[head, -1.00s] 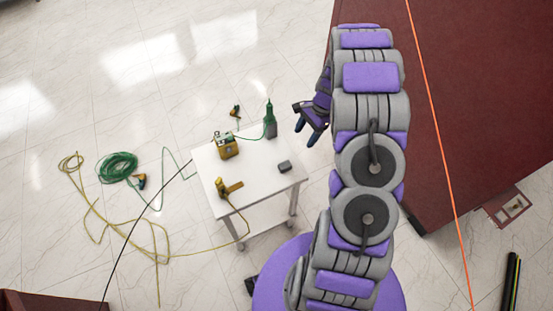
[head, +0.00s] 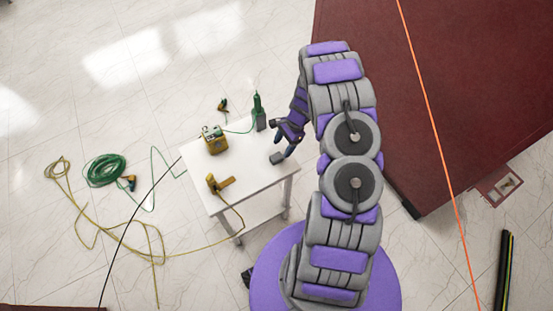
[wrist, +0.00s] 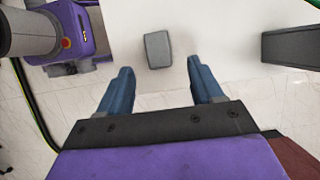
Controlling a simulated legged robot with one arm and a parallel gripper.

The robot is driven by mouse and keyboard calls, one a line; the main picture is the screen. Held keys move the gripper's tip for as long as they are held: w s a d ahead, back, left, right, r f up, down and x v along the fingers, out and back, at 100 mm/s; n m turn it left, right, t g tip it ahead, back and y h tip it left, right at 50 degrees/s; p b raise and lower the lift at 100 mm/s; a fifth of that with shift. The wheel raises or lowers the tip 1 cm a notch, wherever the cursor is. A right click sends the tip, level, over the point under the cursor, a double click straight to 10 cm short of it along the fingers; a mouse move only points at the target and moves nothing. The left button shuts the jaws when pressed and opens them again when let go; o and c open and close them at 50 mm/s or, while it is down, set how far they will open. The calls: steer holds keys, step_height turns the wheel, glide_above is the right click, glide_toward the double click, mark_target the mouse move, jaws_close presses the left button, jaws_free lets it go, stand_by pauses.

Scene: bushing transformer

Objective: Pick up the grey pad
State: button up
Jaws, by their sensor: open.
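The grey pad (head: 276,158) is a small dark grey block on the right part of the white table (head: 240,188). In the wrist view the pad (wrist: 158,49) lies on the white top near its edge, just beyond and between the two blue fingertips. My gripper (head: 281,138) is above the table's right edge, close to the pad. In the wrist view my gripper (wrist: 160,78) is open and empty, its fingers on either side of the pad's line and apart from it.
A yellow box-shaped device (head: 215,143), a yellow tool (head: 220,184) and a green bottle-like tool (head: 259,113) stand on the table. Cables and a green coil (head: 105,170) lie on the floor at left. A dark red block (head: 440,90) fills the right.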

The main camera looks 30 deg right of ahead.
mark_target(277, 156)
steer(key=shift+b+x, duration=0.8)
steer(key=shift+x, duration=2.1)
steer(key=shift+a, duration=0.1)
steer(key=shift+r, duration=0.1)
steer(key=shift+c, duration=0.2)
steer(key=c, duration=1)
